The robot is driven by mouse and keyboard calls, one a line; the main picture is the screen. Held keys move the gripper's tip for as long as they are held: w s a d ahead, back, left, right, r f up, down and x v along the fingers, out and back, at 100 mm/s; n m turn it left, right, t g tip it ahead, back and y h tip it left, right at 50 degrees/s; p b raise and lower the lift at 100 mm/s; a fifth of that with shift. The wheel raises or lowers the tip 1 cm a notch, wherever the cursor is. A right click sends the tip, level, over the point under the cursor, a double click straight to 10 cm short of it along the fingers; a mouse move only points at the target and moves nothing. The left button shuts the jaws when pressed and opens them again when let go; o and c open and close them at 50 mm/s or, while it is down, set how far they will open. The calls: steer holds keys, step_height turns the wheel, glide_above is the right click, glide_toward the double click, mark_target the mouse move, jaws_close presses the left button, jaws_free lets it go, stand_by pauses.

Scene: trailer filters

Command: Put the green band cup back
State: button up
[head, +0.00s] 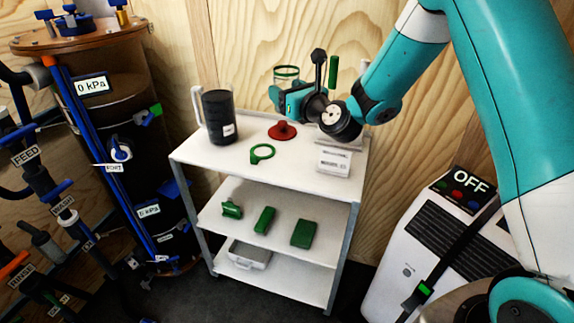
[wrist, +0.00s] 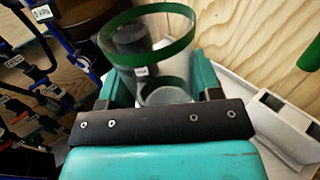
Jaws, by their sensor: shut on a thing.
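The green band cup (head: 287,74) is a clear cup with a green band at its rim. It stands out against the plywood wall, at the back of the white cart's top. My gripper (head: 291,101) is shut on it. In the wrist view the clear cup (wrist: 165,68) sits between the two teal fingers of my gripper (wrist: 163,86), mouth facing up and a little tilted in the picture. It looks empty. I cannot tell whether the cup's base touches the cart.
A dark pitcher (head: 220,118) stands left on the cart top. A red piece (head: 282,131) lies near the middle, and a white labelled box (head: 333,162) is at the right. Green parts lie on the middle shelf (head: 275,243). The cart top's front left is clear.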

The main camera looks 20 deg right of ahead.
step_height(320, 180, down, 17)
steer(key=b, duration=0.8)
steer(key=shift+b, duration=0.4)
steer(key=shift+f, duration=0.1)
steer(key=o, duration=1)
steer(key=shift+o, duration=0.2)
